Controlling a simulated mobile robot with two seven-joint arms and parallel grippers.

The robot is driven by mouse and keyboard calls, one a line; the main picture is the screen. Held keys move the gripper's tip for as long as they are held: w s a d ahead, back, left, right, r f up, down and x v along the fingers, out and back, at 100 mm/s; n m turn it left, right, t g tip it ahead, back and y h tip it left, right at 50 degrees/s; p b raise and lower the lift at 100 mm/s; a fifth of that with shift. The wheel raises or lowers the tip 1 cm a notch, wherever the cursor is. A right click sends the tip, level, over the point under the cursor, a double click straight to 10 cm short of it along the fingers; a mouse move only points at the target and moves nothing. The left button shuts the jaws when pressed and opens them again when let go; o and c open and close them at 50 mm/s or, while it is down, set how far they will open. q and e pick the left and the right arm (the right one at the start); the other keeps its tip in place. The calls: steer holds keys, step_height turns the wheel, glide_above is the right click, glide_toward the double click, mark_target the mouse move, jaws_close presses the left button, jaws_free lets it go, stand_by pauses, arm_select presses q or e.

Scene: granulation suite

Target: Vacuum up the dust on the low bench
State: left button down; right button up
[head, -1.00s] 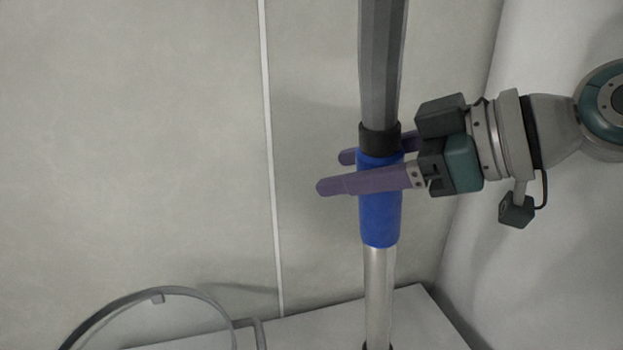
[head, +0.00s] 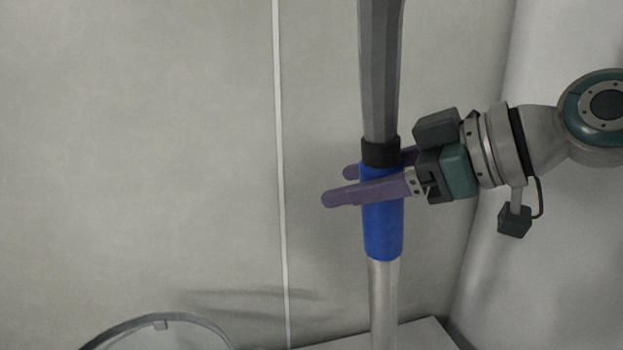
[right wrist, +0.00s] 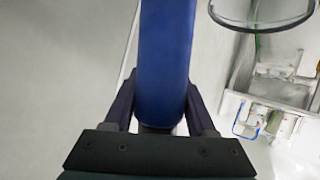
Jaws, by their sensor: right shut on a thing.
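A vacuum wand stands nearly upright in the head view, with a blue grip (head: 383,225), a grey hose (head: 380,70) above it and a metal tube (head: 384,300) below. My right gripper (head: 340,186) is shut around the upper part of the blue grip, with its purple fingers on either side. In the right wrist view the blue grip (right wrist: 165,55) runs up between the fingers. The wand's lower end is out of view. A pale surface (head: 430,338), perhaps the low bench, shows at the bottom edge. No dust can be made out. My left gripper is not in view.
A pale wall (head: 140,160) with a white vertical seam (head: 281,150) fills the background. A grey round rim (head: 165,318) shows at the lower left. In the right wrist view, a dark ring (right wrist: 262,25) and white equipment (right wrist: 270,105) show at the right.

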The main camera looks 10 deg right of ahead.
steer(key=shift+r, duration=0.1)
step_height(320, 180, up, 8)
steer(key=p, duration=0.7)
